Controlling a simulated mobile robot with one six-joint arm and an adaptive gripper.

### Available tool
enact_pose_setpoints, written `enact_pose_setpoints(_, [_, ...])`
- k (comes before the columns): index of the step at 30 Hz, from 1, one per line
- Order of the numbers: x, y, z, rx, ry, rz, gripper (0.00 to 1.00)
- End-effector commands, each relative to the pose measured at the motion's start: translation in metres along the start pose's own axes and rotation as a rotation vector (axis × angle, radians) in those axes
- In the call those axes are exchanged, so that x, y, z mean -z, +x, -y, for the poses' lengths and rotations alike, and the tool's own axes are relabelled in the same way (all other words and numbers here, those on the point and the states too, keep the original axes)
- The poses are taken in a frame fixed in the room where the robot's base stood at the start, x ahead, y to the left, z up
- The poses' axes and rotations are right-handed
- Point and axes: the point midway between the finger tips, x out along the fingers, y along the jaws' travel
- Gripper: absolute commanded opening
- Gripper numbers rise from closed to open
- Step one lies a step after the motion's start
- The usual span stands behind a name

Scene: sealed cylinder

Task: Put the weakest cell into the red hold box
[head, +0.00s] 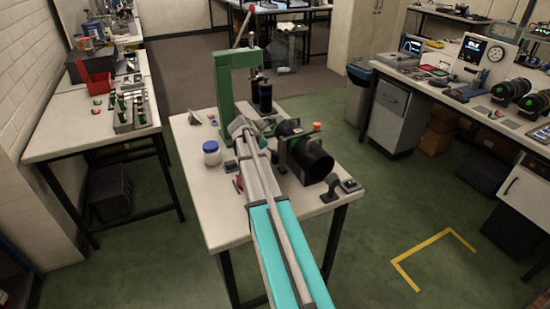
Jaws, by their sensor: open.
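The red box (97,86) stands on the left bench, open toward me. Several small dark cells with green parts stand in a grey rack (123,126) in front of it; which is weakest cannot be read. My gripper (264,124) is at the far end of my arm over the middle table, well to the right of the rack and box. It is open; the wrist partly hides its fingers, and no held thing shows. A large black cylinder (318,164) lies in a grey bracket just right of my wrist.
The middle table (224,232) also holds a green press frame (224,82), black bottles (265,98) and a blue-lidded white jar (211,154). A floor gap separates it from the left bench (58,146). Green floor with a yellow corner mark (405,275) is clear at the right.

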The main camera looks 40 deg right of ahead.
Motion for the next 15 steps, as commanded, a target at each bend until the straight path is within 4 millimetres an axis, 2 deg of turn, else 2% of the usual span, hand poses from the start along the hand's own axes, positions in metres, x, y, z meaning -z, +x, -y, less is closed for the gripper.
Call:
enact_pose_setpoints(7, [0.001, 0.008, 0.001, 0.001, 0.000, 0.000, 0.84])
enact_pose_setpoints(15, [0.002, 0.033, 0.003, 0.000, 0.001, 0.000, 0.84])
